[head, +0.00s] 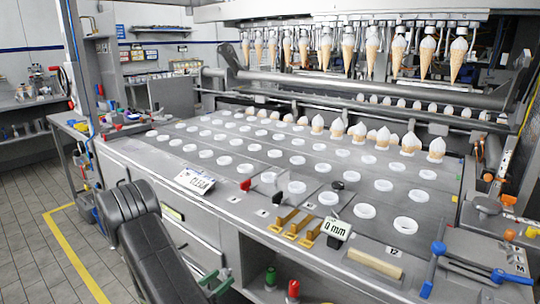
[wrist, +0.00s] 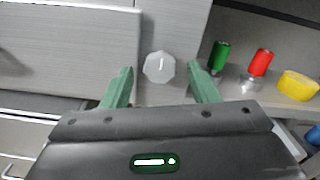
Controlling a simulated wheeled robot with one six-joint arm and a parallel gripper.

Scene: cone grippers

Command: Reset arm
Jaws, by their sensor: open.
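My gripper (head: 215,282) has green fingers and shows at the lower left of the head view, in front of the machine's front panels. In the wrist view my gripper (wrist: 158,85) is open, its two green fingers spread apart with nothing held between them. A whitish faceted knob (wrist: 159,67) shows just beyond the fingertips, in the gap between them; I cannot tell how far away it is. My black arm (head: 150,235) reaches up from the bottom left of the head view.
The grey machine table (head: 215,200) carries rows of white rings and several cones (head: 436,147). Cones also hang from the overhead rack (head: 371,55). Green (head: 270,276) and red (head: 293,289) knobs sit below the table's front edge. Open tiled floor (head: 45,235) lies to the left.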

